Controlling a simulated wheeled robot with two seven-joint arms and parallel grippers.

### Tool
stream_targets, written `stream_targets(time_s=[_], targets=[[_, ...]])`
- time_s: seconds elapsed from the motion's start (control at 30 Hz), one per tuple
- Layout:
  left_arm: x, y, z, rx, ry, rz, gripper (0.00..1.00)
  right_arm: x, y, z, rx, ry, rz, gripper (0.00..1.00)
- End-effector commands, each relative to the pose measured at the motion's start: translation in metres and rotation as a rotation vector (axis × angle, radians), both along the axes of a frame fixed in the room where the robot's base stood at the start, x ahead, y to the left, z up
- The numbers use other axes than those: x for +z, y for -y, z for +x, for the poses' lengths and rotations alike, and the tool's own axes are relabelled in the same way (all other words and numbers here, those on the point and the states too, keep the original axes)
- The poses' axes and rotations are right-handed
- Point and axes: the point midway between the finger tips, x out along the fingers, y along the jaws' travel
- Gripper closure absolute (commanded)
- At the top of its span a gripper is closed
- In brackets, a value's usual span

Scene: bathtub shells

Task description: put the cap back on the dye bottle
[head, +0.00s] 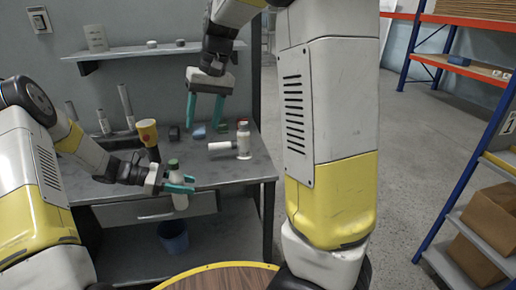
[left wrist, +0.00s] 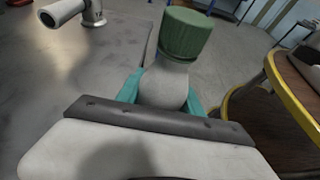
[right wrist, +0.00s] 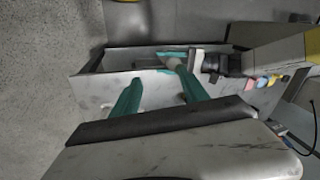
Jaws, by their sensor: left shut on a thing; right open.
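The left fingers are shut around the bottle's body. My right gripper (head: 206,108) is open and empty, pointing down above the bench, above and right of the bottle. Its open fingers (right wrist: 160,82) fill the middle of the right wrist view.
A grey upright container (head: 243,141) with a white cylinder (head: 219,147) beside it stands on the bench (head: 235,172). An orange-yellow cup-shaped thing (head: 147,131) and a small blue block (head: 199,131) are behind. A yellow-rimmed round top (head: 220,279) is in front. A shelf (head: 150,51) hangs above.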

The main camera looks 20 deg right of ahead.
Motion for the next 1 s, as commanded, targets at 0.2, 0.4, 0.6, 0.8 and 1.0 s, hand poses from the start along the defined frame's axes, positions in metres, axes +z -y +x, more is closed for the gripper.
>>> stream_targets(time_s=[0.2, 0.4, 0.6, 0.8, 1.0], targets=[[0.000, 0.000, 0.000, 0.000, 0.000, 0.000, 1.00, 0.018, 0.040, -0.053, -0.056, 0.079, 0.083, 0.48], [0.000, 0.000, 0.000, 0.000, 0.000, 0.000, 1.00, 0.027, 0.064, -0.104, -0.091, 0.185, 0.102, 0.48], [0.000, 0.000, 0.000, 0.000, 0.000, 0.000, 1.00, 0.026, 0.080, -0.154, -0.125, 0.312, 0.071, 0.48], [0.000, 0.000, 0.000, 0.000, 0.000, 0.000, 1.00, 0.017, 0.089, -0.190, -0.151, 0.415, 0.010, 0.48], [0.000, 0.000, 0.000, 0.000, 0.000, 0.000, 1.00, 0.010, 0.093, -0.204, -0.164, 0.464, -0.029, 0.48]])
